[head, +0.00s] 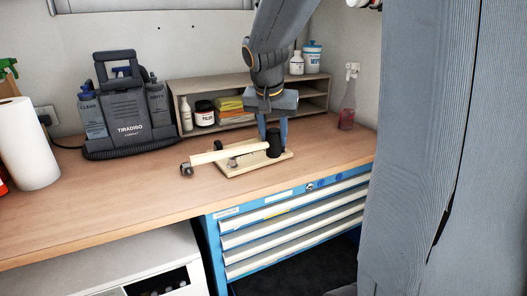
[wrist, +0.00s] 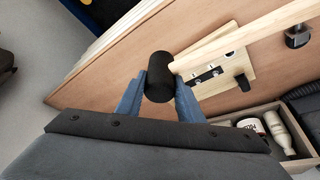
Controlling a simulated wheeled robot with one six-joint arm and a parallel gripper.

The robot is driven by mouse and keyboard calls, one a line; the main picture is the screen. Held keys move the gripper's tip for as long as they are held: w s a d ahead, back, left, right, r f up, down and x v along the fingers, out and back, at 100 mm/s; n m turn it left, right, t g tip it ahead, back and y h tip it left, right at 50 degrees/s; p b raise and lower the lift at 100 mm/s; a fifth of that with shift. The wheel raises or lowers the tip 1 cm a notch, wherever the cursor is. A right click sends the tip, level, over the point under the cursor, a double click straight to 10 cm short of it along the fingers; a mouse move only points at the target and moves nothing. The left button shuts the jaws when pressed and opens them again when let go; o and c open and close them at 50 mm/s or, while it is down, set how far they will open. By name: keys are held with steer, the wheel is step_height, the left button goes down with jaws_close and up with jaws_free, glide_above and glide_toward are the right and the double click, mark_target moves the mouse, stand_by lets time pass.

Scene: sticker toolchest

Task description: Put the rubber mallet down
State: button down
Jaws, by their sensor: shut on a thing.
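The rubber mallet (head: 222,154) has a black head and a pale wooden handle. My gripper (head: 273,130) points down over the workbench with its blue fingers on either side of the black head. In the wrist view, the mallet head (wrist: 160,76) sits between the fingertips of my gripper (wrist: 159,88), and the handle runs to the upper right. The mallet is over a pale wooden board (head: 247,167) with a metal and black fitting on it, also seen in the wrist view (wrist: 232,67). I cannot tell whether the mallet touches the board.
A wooden shelf (head: 250,124) with bottles, a jar and cloths stands behind. A dark carpet cleaner (head: 122,125) is left of it, and a paper roll (head: 27,145) farther left. A small metal object (wrist: 298,37) lies near the handle's end. The bench front left (head: 100,212) is clear.

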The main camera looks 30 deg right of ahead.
mark_target(273, 153)
steer(key=shift+f+p, duration=0.55)
steer(key=shift+f, duration=2.25)
steer(key=c, duration=1.7)
jaws_free()
steer(key=shift+f, duration=0.2)
steer(key=o, duration=0.5)
steer(key=shift+r, duration=0.1)
